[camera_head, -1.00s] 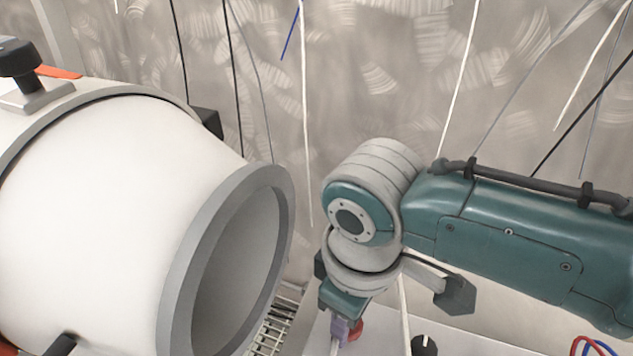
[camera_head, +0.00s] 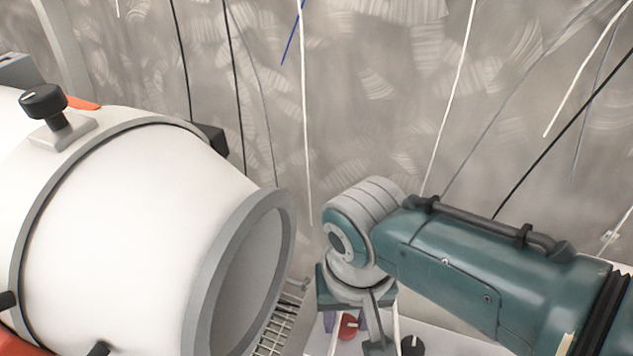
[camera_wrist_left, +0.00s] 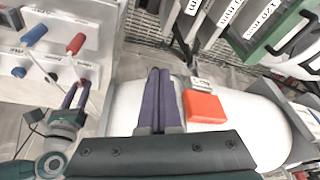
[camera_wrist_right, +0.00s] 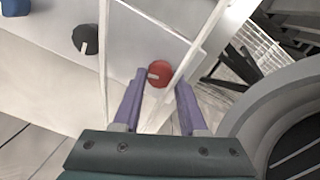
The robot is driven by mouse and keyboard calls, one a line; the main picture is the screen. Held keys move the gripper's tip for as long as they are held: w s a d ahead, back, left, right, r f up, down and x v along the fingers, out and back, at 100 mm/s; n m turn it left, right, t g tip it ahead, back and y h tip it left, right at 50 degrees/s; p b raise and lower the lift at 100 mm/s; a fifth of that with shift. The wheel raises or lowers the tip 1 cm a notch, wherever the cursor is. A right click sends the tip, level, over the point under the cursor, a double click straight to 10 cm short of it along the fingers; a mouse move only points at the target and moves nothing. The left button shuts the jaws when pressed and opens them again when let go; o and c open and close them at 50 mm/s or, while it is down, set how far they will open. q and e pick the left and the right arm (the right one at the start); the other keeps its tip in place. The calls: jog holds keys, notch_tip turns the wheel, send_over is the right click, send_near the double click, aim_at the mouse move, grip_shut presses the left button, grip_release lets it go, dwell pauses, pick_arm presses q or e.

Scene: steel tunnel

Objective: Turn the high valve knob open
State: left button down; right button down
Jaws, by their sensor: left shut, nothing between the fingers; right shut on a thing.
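A red round knob (camera_head: 348,326) with a pale pointer mark sits low on a white panel. In the right wrist view the red knob (camera_wrist_right: 158,73) lies between the purple fingertips of my right gripper (camera_wrist_right: 161,82), which is shut on it. The left wrist view shows my right gripper (camera_wrist_left: 74,98) from afar at this panel. My left gripper (camera_wrist_left: 152,72) is shut and empty, fingertips together, over a white rounded vessel; it is not seen in the head view. I cannot tell which knob is the high valve knob.
A black knob (camera_wrist_right: 86,39) sits beside the red one; a blue one (camera_wrist_right: 15,6) is farther left. The white vessel (camera_head: 130,220) with a grey rim fills the left. Thin cables hang before the wall.

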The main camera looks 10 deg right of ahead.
aim_at(347, 323)
jog(key=shift+m, duration=1.2)
jog(key=shift+c, duration=2.2)
grip_release()
notch_tip(347, 323, up, 10)
jog(key=p, duration=0.6)
